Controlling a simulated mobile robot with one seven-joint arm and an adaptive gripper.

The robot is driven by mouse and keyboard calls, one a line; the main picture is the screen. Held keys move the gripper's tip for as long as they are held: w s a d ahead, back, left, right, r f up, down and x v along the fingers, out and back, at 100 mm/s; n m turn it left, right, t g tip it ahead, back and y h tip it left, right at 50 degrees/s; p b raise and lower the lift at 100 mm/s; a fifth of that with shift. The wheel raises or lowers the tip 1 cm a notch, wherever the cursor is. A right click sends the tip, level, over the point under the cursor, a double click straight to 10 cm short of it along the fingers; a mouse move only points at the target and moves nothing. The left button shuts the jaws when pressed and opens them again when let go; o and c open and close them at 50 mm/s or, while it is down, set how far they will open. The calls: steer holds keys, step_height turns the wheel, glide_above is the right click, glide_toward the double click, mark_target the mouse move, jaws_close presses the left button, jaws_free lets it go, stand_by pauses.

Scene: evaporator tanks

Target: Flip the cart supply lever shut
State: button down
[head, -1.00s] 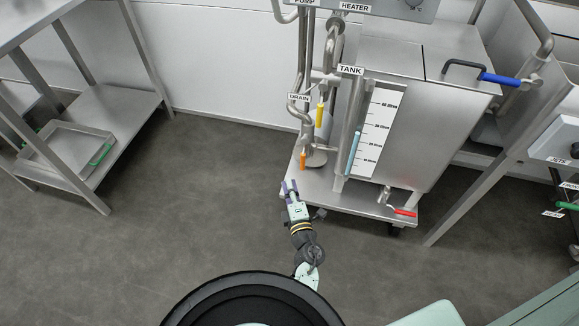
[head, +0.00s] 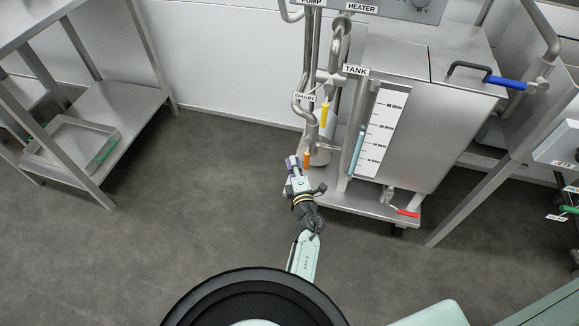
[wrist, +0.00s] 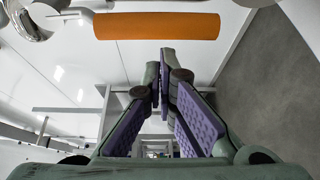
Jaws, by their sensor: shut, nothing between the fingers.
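The cart holds a steel tank (head: 425,125) and pipes with several coloured levers; no label names the supply lever. My gripper (head: 292,162) is shut and empty, just left of the orange lever. In the wrist view the orange handle (wrist: 157,26) lies crosswise beyond my fingertips (wrist: 164,58), with a visible gap in the picture.
The cart's lower deck (head: 350,200) is beneath the pipes. A blue lever (head: 506,82) is at the tank's upper right, and a green one (head: 569,208) at the right edge. A steel shelf (head: 120,110) stands left. The floor (head: 190,210) between is clear.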

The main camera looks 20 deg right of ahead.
steer(key=shift+s+d+r, duration=0.15)
steer(key=shift+s+d, duration=0.4)
steer(key=shift+s, duration=0.05)
steer(key=shift+d+n+p, duration=0.15)
steer(key=shift+n+p, duration=0.15)
steer(key=shift+p, duration=0.1)
